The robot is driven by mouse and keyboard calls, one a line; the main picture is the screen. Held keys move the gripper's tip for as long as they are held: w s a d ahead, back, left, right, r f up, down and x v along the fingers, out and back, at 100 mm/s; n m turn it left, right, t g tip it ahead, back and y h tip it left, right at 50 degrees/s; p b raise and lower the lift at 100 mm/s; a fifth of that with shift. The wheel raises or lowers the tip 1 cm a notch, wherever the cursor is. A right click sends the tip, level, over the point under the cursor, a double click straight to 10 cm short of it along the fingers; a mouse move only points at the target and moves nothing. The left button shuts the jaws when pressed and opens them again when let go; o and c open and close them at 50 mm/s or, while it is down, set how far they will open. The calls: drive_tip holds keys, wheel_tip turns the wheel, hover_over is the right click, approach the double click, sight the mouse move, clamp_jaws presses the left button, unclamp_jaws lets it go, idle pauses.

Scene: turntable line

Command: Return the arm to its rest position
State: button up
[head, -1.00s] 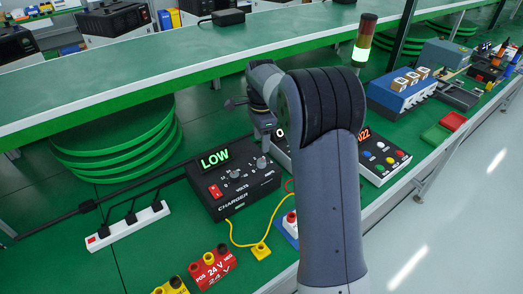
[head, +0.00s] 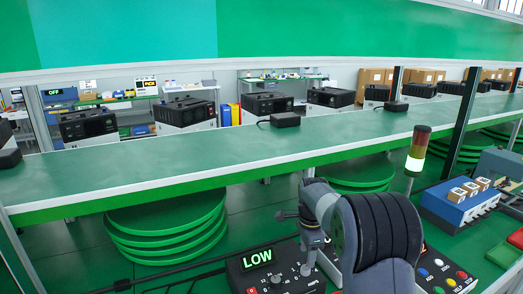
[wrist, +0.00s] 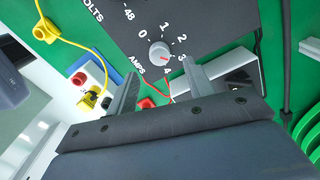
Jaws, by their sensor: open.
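My arm reaches over the green bench. My gripper (wrist: 158,92) is open in the wrist view, its two fingers apart with nothing held between them. Just beyond the fingers is the AMPS knob (wrist: 160,52) on the black charger panel; whether a finger touches it I cannot tell. In the head view my gripper is small and partly hidden by my arm, at the right side of the charger (head: 275,280), whose display reads LOW in green. The lower part of the charger is cut off by the picture edge.
A signal tower (head: 417,150), lit pale green, stands right of my arm. A panel of coloured buttons (head: 445,272) and a blue box (head: 460,208) with blocks lie right. A raised green shelf (head: 200,165) crosses behind. Yellow (wrist: 75,40) and red leads lie near my gripper.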

sight(306, 268)
wheel_tip(306, 268, down, 6)
drive_tip(key=shift+r, duration=0.25)
drive_tip(key=shift+r, duration=0.1)
